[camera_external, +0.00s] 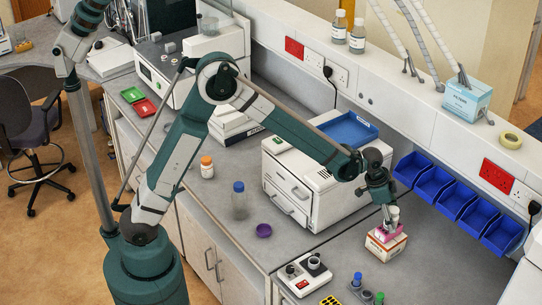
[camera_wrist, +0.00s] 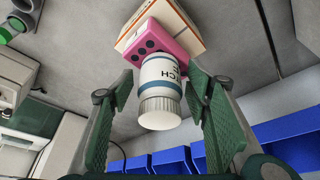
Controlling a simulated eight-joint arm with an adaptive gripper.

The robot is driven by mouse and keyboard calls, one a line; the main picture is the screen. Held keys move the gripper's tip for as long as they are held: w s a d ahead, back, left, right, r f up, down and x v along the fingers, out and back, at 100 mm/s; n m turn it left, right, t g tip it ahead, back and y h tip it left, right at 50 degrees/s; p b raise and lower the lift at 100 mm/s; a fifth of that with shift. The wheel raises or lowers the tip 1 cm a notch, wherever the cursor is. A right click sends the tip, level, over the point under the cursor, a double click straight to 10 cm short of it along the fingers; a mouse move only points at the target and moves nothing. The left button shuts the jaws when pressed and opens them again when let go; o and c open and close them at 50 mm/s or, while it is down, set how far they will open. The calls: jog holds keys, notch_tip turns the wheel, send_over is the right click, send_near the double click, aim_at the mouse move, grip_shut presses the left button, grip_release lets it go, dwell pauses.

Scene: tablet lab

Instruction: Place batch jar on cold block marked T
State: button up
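The batch jar (camera_wrist: 162,85) is white with a blue band, a ribbed white lid and a label partly reading "TCH". It also shows small in the external view (camera_external: 394,213). It appears to rest on a pink block with dark holes (camera_wrist: 150,42), which sits on a white and orange box (camera_wrist: 188,25). My gripper (camera_wrist: 158,85) is open, with one green finger on each side of the jar and the lid toward the palm. Whether a finger touches the jar is unclear. I cannot read a T mark on anything, so I cannot identify that cold block.
A white-grey device with dark round tops (camera_external: 302,274) stands at the front bench edge. Tubes with blue and green caps (camera_external: 367,292) are right of it. Blue bins (camera_external: 456,198) line the wall behind my gripper. A white instrument (camera_external: 310,182) stands left; a purple dish (camera_external: 264,230) lies nearer.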

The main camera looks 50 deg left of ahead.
jog(key=shift+r, duration=0.15)
jog(key=v, duration=1.2)
dwell(0.6)
dwell(0.3)
jog(key=shift+a, duration=0.15)
jog(key=s+a+r+n+t+y, duration=0.1)
jog(key=s+a+r+n, duration=0.1)
jog(key=s+a+r, duration=0.55)
jog(key=s+a+r+n+t, duration=0.15)
jog(key=s+a+r, duration=0.25)
jog(key=s+a, duration=0.7)
jog(key=s+a+f+n+y, duration=0.1)
jog(key=s+a+n, duration=0.1)
jog(key=s+a, duration=0.6)
jog(key=s+a+f+n+t+y, duration=0.1)
jog(key=s+a+f+n, duration=0.1)
jog(key=s+a, duration=0.6)
jog(key=s+n, duration=0.1)
jog(key=s, duration=0.2)
jog(key=shift+s+a+f, duration=0.2)
jog(key=shift+a+f, duration=0.05)
jog(key=shift+a, duration=0.15)
